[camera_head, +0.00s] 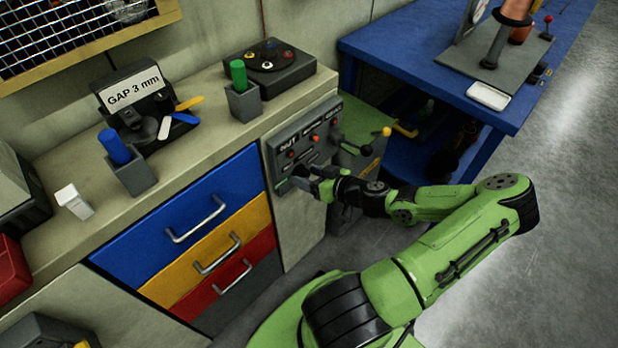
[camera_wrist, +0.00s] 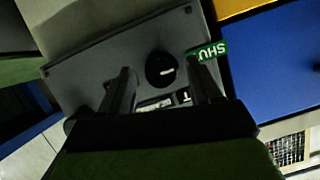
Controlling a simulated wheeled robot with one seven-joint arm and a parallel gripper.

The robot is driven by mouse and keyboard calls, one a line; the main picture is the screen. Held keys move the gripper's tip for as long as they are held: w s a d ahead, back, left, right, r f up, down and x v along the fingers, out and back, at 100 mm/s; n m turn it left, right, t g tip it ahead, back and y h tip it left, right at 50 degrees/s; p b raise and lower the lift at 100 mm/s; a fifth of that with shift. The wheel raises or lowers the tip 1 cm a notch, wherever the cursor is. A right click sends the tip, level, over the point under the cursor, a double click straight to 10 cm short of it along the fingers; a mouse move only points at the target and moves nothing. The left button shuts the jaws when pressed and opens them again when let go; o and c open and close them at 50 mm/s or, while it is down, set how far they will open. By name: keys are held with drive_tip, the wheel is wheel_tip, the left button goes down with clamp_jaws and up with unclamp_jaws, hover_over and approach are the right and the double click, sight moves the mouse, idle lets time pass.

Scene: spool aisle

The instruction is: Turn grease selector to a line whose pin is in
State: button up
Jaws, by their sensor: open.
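A grey panel (camera_head: 301,141) is set in the bench front, right of the drawers. It carries several red pins or buttons, one of them a red one (camera_head: 315,138), with small labels; which pins are in is too small to tell. My gripper (camera_head: 303,178) is at the panel's lower part and hides some of it. In the wrist view, a round black knob (camera_wrist: 160,70) with a white mark sits on the panel (camera_wrist: 95,70). My open gripper (camera_wrist: 164,74) has one finger on each side of the knob, without visible contact. A green label (camera_wrist: 207,51) reading "SHU" is partly hidden by a finger.
Blue, yellow and red drawers (camera_head: 215,240) with handles lie left of the panel. A blue table (camera_head: 420,60) stands beyond. The bench top holds cups and a "GAP 3 mm" stand (camera_head: 133,90).

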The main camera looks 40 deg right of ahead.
drive_tip(key=shift+w, duration=0.1)
drive_tip(key=c, duration=1)
drive_tip(key=shift+c, duration=0.2)
drive_tip(key=m+y, duration=0.3)
drive_tip(key=m, duration=0.1)
drive_tip(key=shift+d+f, duration=0.15)
drive_tip(key=m+t+y, duration=0.1)
drive_tip(key=m+y, duration=0.1)
drive_tip(key=m, duration=0.2)
drive_tip(key=shift+f, duration=0.15)
drive_tip(key=shift+m+t, duration=0.3)
drive_tip(key=shift+m, duration=0.1)
drive_tip(key=o, duration=1)
